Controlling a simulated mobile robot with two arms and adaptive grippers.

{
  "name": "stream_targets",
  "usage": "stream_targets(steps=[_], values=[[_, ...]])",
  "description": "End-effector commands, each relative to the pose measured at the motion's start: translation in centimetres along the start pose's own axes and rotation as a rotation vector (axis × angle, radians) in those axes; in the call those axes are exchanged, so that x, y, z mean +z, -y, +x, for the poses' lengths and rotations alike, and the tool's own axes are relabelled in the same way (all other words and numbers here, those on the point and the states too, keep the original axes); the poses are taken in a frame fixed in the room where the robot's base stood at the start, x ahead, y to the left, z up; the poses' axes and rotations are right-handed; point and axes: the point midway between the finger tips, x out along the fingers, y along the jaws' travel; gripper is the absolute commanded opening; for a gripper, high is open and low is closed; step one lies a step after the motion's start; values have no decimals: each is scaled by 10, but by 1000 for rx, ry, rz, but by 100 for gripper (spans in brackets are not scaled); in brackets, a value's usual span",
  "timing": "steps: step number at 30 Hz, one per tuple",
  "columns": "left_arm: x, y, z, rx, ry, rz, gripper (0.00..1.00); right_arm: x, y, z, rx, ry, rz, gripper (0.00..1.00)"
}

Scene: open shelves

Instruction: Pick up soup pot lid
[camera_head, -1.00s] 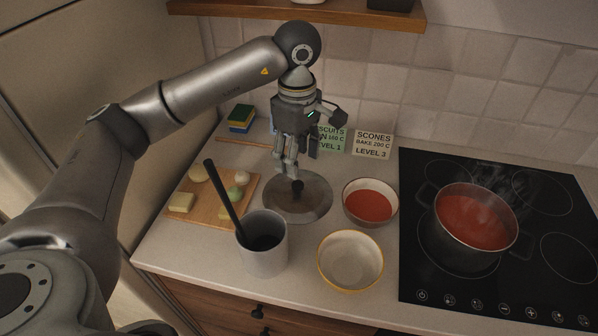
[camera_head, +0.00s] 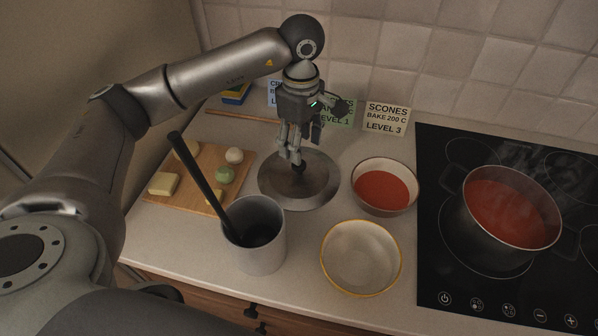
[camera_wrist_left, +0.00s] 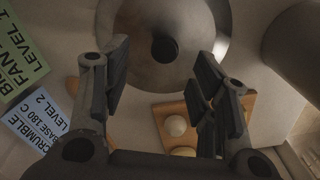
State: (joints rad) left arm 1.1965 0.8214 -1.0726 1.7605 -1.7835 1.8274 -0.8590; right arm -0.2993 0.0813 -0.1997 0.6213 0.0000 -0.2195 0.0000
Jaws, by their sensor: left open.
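The soup pot lid (camera_head: 312,190) is a round, flat metal disc with a dark knob (camera_head: 299,167) at its middle. It lies on the counter between the cutting board and the bowl of red soup. My left gripper (camera_head: 295,158) points down right above the knob and hides part of the lid. In the left wrist view the lid (camera_wrist_left: 190,62) and its knob (camera_wrist_left: 165,48) show ahead of the fingers. There my left gripper (camera_wrist_left: 160,75) is open, with the knob roughly centred and nothing held. My right gripper is not in view.
A grey container (camera_head: 258,255) with a dark handle stands front left. A cutting board (camera_head: 205,155) with food lies left. A soup bowl (camera_head: 384,207) and an empty bowl (camera_head: 361,283) are right of the lid. A pot (camera_head: 512,242) steams on the black hob. Recipe cards (camera_head: 387,118) stand behind.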

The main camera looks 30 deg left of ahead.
Motion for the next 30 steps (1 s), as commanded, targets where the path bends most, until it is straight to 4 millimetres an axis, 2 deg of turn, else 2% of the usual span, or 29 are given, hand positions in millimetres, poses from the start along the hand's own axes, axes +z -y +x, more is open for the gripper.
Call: stream_targets(steps=[3, 8, 13, 18, 26, 30], values=[[0, 0, 14, -2, 0, -1, 54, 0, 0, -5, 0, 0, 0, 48], [0, 1, 24, -2, 0, -1, 54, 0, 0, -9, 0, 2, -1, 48], [-1, 6, 48, -4, 0, 0, 54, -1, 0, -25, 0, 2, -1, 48], [-1, 5, 69, -1, 0, -1, 54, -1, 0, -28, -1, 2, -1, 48], [-1, 4, 73, 1, 0, 0, 54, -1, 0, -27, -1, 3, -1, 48], [-1, 4, 72, 1, 0, 0, 37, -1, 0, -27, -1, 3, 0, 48]])
